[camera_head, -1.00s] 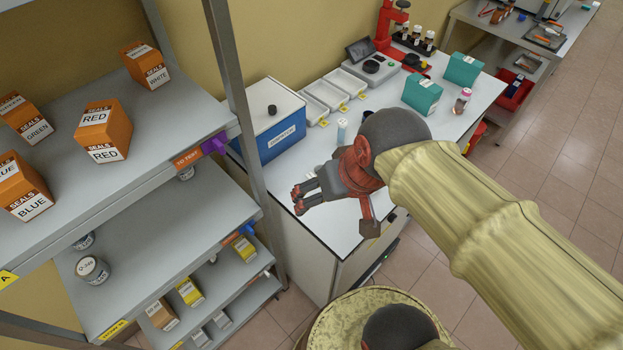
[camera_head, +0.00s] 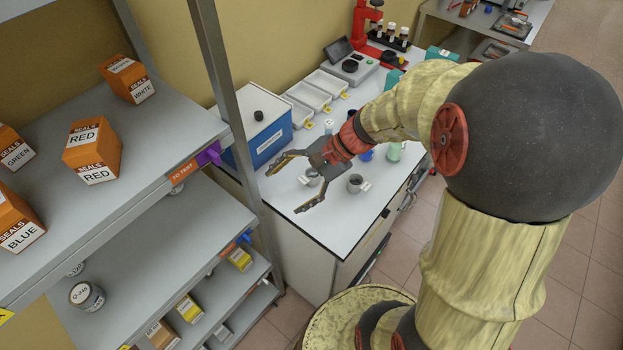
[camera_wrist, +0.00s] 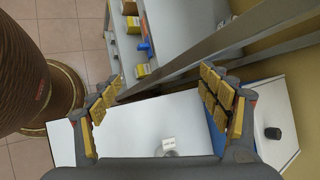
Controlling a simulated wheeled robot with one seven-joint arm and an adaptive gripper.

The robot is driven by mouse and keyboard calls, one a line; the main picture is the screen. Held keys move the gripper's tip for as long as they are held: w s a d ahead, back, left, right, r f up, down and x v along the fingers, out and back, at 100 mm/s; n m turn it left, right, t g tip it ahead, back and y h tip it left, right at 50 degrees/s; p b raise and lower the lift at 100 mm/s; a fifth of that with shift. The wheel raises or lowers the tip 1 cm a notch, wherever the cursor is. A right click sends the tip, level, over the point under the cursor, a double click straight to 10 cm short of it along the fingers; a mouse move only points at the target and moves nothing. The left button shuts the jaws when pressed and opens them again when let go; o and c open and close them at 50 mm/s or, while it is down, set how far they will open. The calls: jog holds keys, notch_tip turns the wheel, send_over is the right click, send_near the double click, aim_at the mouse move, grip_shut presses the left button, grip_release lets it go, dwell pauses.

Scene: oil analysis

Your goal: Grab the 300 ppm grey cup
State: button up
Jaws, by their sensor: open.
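Two small grey cups with white tags stand on the white worktop in the head view. One grey cup (camera_head: 313,178) is under and beside my gripper, partly hidden by it. The other grey cup (camera_head: 355,184) stands to its right, clear of the fingers. The tags are too small to read, so I cannot tell which is 300 ppm. My gripper (camera_head: 287,190) is open and empty above the worktop, fingers pointing left toward the shelf. In the wrist view my gripper (camera_wrist: 163,85) is spread wide, with a white tag (camera_wrist: 168,142) and part of a cup at the bottom edge.
A blue box with a white lid (camera_head: 256,132) stands behind my gripper. White trays (camera_head: 310,94) and a red stand (camera_head: 366,22) are farther back. A metal shelf post (camera_head: 228,90) and orange seal boxes (camera_head: 93,150) are at left. The worktop's front left is clear.

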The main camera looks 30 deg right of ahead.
jog(key=w+d+f+m+t+y, duration=0.2)
jog(key=w+d+f+m+t, duration=0.2)
jog(key=w+d+f+m, duration=0.3)
jog(key=m+t+h, duration=0.1)
jog(key=m+t, duration=0.3)
jog(key=m, duration=0.3)
send_near(307, 177)
jog(key=x, duration=0.3)
jog(key=d+x, duration=0.1)
jog(key=x, duration=0.1)
jog(key=shift+w+a+f, duration=0.2)
jog(key=shift+w+f, duration=0.2)
jog(key=shift+w, duration=0.05)
jog(key=shift+b+x, duration=0.95)
jog(key=shift+x, duration=2.9)
jog(key=shift+s+f, duration=0.1)
jog(key=shift+s, duration=0.05)
jog(key=shift+c, duration=0.3)
jog(key=c, duration=1.1)
jog(key=shift+c, duration=0.6)
